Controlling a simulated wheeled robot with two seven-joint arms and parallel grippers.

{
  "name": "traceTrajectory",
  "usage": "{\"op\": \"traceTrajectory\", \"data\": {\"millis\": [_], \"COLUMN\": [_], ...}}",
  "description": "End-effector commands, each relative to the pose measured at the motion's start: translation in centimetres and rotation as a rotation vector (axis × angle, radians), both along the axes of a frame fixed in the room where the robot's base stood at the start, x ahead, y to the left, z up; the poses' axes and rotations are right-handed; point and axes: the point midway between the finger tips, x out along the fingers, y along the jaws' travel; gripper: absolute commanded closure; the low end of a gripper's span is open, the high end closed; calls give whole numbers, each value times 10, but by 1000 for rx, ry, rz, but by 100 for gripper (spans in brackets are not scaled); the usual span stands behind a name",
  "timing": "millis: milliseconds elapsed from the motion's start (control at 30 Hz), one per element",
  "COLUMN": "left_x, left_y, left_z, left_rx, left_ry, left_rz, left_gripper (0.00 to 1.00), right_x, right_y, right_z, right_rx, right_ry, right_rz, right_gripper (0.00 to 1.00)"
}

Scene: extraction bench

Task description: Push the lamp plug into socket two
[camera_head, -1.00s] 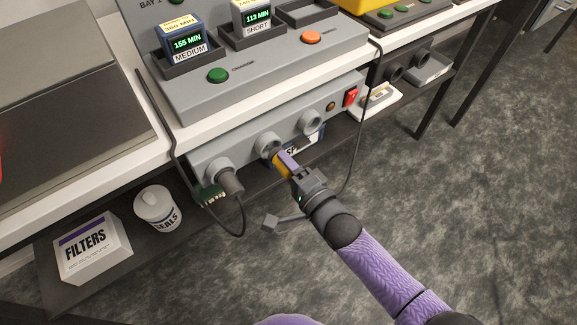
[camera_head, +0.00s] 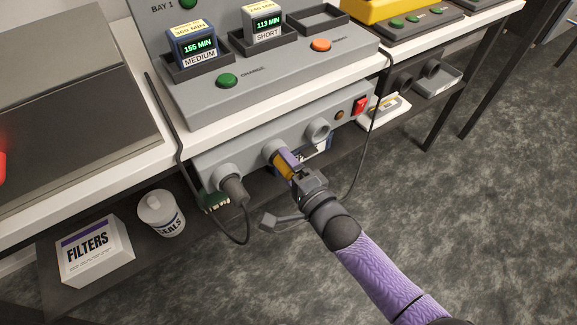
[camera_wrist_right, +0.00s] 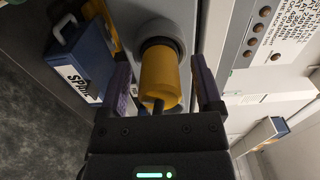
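The yellow lamp plug (camera_head: 282,167) sits at the middle socket (camera_head: 274,149) of the grey socket panel under the bench top. In the right wrist view the plug (camera_wrist_right: 160,78) is lined up with the round grey socket collar (camera_wrist_right: 160,38) and its front end is inside or against it; the exact depth is hidden. A dark cord leaves its back. My right gripper (camera_head: 290,164) is around the plug, with its purple fingers (camera_wrist_right: 163,88) on both sides and a gap showing at each. It is open. My left gripper is not in view.
A dark grey plug (camera_head: 234,188) fills the left socket. The right socket (camera_head: 319,131) is empty. A red switch (camera_head: 360,105) is at the panel's right end. A blue box (camera_wrist_right: 80,55) lies close beside the fingers. Cables hang in front of the panel.

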Motion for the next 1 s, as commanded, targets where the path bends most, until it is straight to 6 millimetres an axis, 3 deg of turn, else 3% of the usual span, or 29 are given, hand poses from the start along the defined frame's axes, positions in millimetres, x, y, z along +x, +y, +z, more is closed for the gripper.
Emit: {"op": "traceTrajectory", "data": {"millis": [267,500,700,1000], "left_x": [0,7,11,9], "left_y": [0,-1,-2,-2], "left_z": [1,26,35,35], "left_rx": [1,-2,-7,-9], "left_ry": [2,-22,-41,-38], "left_rz": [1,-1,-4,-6], "left_gripper": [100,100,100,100], "right_x": [-1,-44,-75,-81], "right_y": [-1,-33,-55,-59], "right_z": [0,5,2,0], "right_rx": [-1,-3,-1,0], "right_ry": [1,1,2,0], "right_rz": [0,0,0,0], "right_gripper": [10,10,10,10]}}
